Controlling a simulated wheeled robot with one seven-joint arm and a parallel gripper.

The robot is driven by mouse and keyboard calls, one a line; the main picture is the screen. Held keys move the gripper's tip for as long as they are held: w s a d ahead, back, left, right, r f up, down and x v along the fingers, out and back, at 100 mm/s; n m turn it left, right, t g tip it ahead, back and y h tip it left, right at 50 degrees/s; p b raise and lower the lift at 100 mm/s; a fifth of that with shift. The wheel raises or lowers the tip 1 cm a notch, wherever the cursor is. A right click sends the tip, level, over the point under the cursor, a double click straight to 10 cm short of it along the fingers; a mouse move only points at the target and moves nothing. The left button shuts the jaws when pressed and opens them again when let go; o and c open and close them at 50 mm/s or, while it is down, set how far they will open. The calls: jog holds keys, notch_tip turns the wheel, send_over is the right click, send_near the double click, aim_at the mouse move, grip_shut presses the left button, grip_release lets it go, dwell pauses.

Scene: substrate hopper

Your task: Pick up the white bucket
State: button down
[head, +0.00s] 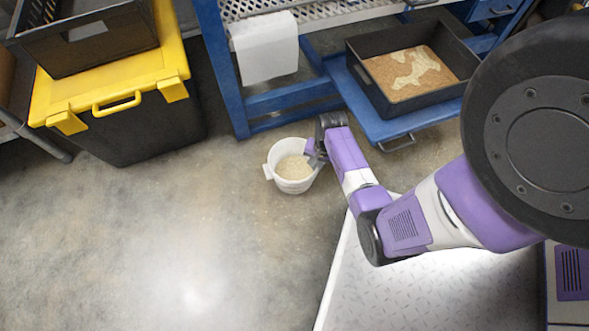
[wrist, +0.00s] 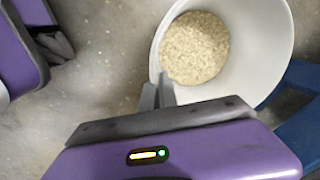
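The white bucket (head: 294,187) stands upright on the concrete floor in front of the blue bench, with pale granular material inside. In the head view my gripper (head: 314,158) is at its right rim. In the wrist view the bucket (wrist: 262,45) fills the upper right. There my gripper's two grey fingertips (wrist: 158,92) are close together at the rim, one on each side of the wall, and look shut on it. My wrist hides part of the bucket's near side. I cannot tell whether its base touches the floor.
A blue bench frame (head: 290,102) stands behind the bucket, with a white sheet (head: 265,48) hanging from it. A black tray (head: 425,97) of brown substrate sits on a blue shelf at right. A yellow-lidded black bin (head: 150,125) stands at left. Open floor lies left and in front.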

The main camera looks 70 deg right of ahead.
jog(key=shift+r, duration=0.15)
notch_tip(320, 180, up, 20)
jog(key=p, duration=1)
jog(key=shift+p, duration=0.4)
jog(key=shift+w, duration=0.1)
